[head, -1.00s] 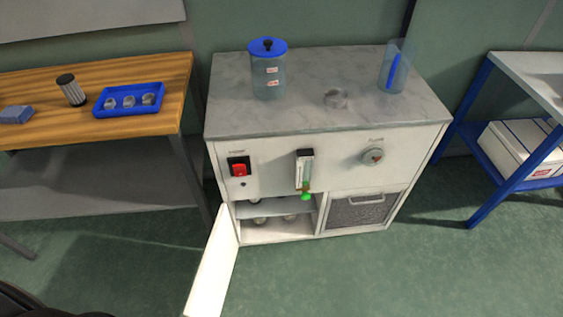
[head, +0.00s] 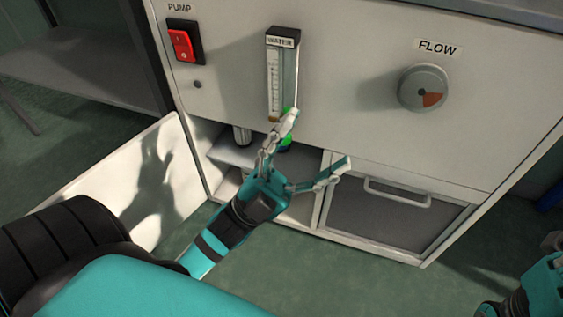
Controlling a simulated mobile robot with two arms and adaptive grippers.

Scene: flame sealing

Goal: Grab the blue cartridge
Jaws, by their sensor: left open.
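I see no blue cartridge in the head view now. My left gripper (head: 318,140) is open, its fingers spread in front of the cabinet (head: 350,105). One finger is in front of the green knob under the water gauge (head: 281,75) and partly hides it; I cannot tell whether they touch. The other finger points toward the grille drawer. A grey cylinder (head: 242,136) shows in the open compartment, left of that finger. My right gripper (head: 550,262) is only partly in view at the lower right edge, and its fingers are mostly cut off.
The white cabinet door (head: 125,180) hangs open at the left, close to my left arm. A red pump switch (head: 183,42), a flow dial (head: 424,88) and a grille drawer (head: 390,210) with a handle are on the front. The cabinet's top is mostly out of view.

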